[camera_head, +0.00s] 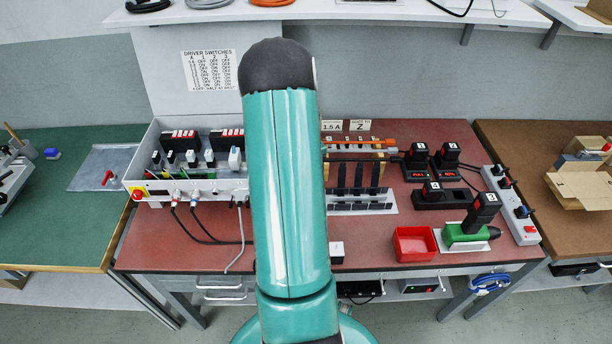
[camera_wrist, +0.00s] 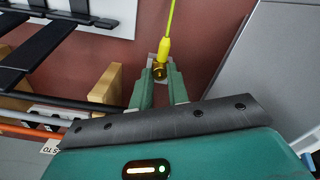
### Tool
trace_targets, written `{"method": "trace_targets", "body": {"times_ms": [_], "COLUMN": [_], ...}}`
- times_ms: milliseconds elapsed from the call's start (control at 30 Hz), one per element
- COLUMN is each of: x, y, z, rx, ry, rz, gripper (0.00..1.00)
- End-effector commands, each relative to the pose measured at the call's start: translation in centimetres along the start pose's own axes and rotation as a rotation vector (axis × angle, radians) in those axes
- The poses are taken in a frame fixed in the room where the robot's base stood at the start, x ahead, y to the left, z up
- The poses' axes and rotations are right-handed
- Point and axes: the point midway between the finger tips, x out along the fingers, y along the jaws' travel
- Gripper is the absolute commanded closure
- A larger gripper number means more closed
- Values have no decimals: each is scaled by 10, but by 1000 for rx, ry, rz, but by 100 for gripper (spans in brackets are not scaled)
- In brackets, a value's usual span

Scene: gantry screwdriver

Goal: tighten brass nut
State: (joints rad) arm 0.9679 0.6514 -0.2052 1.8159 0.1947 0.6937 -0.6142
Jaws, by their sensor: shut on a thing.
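The brass nut (camera_wrist: 159,73) shows in the wrist view as a small gold round piece between my fingertips. A bright yellow tapered sleeve (camera_wrist: 164,48) adjoins it, and a thin yellow cable (camera_wrist: 171,16) runs from the sleeve to the top edge. My gripper (camera_wrist: 160,66) is shut on the nut, with one green finger on each side. The fingers hide part of the nut, and what lies beneath it cannot be made out. In the head view my teal arm covers the middle of the bench, hiding my gripper and the nut.
The red-brown bench (camera_head: 380,252) holds a grey control box (camera_head: 188,190) at left and a black-slatted rack (camera_head: 358,200) right of my arm. A red bin (camera_head: 414,244), a green driver (camera_head: 468,232) and a power strip (camera_head: 510,205) stand at right. A grey panel (camera_wrist: 268,55) rises close right of my fingers.

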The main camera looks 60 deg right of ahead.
Motion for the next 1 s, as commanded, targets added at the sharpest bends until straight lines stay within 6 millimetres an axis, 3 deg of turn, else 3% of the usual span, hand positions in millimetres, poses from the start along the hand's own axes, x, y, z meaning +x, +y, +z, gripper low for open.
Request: {"method": "trace_targets", "body": {"times_ms": [300, 567, 1000], "x": [1, 0, 1], "y": [0, 0, 0], "z": [0, 0, 0], "rx": [469, 644, 1235], "ry": [-2, -1, -2], "rz": [1, 1, 1], "gripper": [100, 100, 100]}}
